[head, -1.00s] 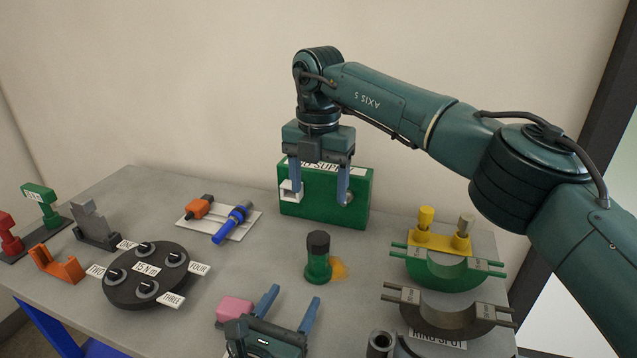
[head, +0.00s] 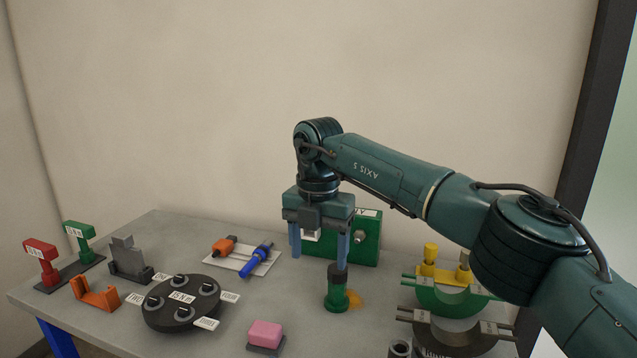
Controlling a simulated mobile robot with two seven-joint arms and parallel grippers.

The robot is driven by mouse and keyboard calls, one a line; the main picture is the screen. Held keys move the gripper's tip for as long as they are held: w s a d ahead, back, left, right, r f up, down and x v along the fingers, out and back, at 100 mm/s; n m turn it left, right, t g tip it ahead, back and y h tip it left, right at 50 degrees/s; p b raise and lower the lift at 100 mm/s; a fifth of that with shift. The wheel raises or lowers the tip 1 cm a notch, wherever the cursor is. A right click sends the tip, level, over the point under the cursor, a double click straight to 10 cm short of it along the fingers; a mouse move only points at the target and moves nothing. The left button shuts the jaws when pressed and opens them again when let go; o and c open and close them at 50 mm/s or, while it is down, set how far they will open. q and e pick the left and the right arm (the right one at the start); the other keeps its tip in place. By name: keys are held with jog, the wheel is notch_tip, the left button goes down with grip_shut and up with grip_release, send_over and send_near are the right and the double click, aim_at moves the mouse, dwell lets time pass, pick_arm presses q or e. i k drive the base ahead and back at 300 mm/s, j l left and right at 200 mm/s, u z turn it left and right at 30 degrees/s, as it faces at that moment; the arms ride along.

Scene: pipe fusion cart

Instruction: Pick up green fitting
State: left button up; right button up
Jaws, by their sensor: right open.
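The green fitting (head: 336,297), a short green cylinder with a dark cap, stands upright on the grey table right of centre in the head view. My right gripper (head: 319,260) is open and points down, its two blue fingers apart with nothing between them. It is above and slightly left of the fitting in the picture. The right fingertip overlaps the view of the dark cap; I cannot tell whether they touch. My left gripper is out of view.
A green box (head: 368,240) stands behind the gripper. An orange patch (head: 356,299) is beside the fitting. Right are green (head: 447,301) and dark half-ring clamps (head: 455,338). Left are a round dark turntable (head: 182,318), a pink block (head: 266,333) and a white tray (head: 268,266).

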aim_at(336, 301)
jog(key=k+j, duration=0.3)
jog(key=k, duration=0.2)
jog(key=k+j, duration=0.3)
jog(key=k, duration=0.25)
